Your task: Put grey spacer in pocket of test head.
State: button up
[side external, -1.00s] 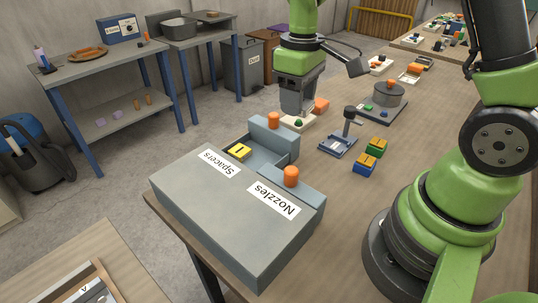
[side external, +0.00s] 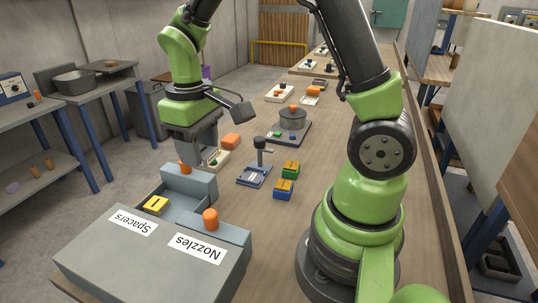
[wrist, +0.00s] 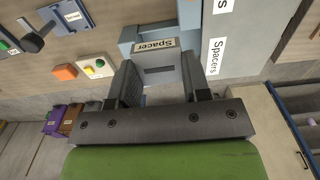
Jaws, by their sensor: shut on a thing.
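In the wrist view, the grey spacer (wrist: 159,74), with a pale label reading "Spacer", sits between the two fingers of my gripper (wrist: 160,84). My gripper is shut on it. In the side view my gripper (side external: 205,153) hangs near the orange-knobbed end of the open Spacers drawer (side external: 188,182); the spacer is hard to make out there. A blue-grey fixture with a black lever (side external: 256,175) stands to the right; it also shows at the wrist view's upper left (wrist: 68,16). I cannot tell for sure whether this is the test head, and no pocket is clear.
A yellow block (side external: 155,205) lies in the open drawer. The grey cabinet (side external: 150,260) stands at the front. A white button box (side external: 218,160) and orange block (side external: 231,141) lie near my gripper.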

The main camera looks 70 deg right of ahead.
jog(key=w+d+f+m, duration=0.2)
jog(key=w+d+m, duration=0.15)
jog(key=d, duration=0.75)
jog(key=m, duration=1)
send_over(297, 152)
notch_tip(297, 152, down, 11)
jog(key=shift+f, duration=2.4)
jog(key=shift+f, duration=0.1)
jog(key=o, duration=1)
